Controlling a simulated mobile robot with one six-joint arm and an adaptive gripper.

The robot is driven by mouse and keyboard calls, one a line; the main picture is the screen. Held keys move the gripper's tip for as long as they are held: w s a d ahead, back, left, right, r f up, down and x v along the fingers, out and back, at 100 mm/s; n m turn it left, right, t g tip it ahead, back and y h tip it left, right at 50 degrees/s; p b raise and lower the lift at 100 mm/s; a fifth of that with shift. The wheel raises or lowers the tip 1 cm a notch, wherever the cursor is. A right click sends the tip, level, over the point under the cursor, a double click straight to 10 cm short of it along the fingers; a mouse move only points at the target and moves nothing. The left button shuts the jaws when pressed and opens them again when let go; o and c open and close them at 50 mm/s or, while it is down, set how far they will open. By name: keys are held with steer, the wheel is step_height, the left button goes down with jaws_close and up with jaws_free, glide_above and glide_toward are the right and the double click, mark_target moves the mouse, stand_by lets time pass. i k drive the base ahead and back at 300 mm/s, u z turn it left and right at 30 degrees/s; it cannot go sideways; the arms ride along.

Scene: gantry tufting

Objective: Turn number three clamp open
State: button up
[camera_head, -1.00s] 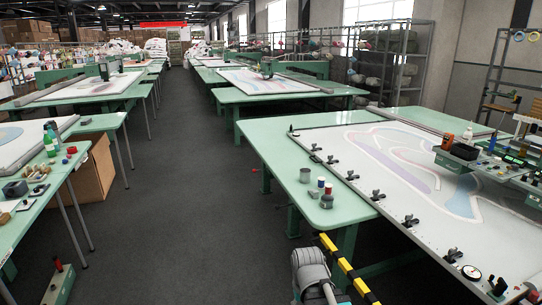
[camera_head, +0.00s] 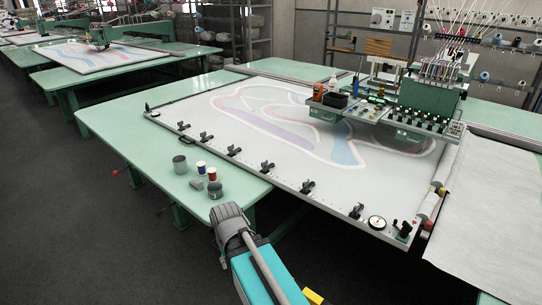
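A row of several small black clamps sits along the near edge of the white framed panel (camera_head: 300,140) on the green table. From left to right they include a far-left clamp (camera_head: 183,126), a second clamp (camera_head: 206,137), a third clamp (camera_head: 234,151), a fourth clamp (camera_head: 267,167), a fifth clamp (camera_head: 307,187) and one near the gauge (camera_head: 356,211). No numbers are legible, so I cannot tell which is number three, nor whether any clamp is open.
Thread spools (camera_head: 201,168), a grey cup (camera_head: 180,164) and a grey-lidded pot (camera_head: 215,190) stand on the green table (camera_head: 130,140). A round gauge (camera_head: 376,223) and black lever (camera_head: 404,230) sit at the panel's near right corner. A tufting head (camera_head: 432,95) stands over the panel. Dark floor lies left.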

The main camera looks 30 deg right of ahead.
mark_target(263, 164)
steer(key=z, duration=0.15)
steer(key=i, duration=0.85)
steer(key=z, duration=0.25)
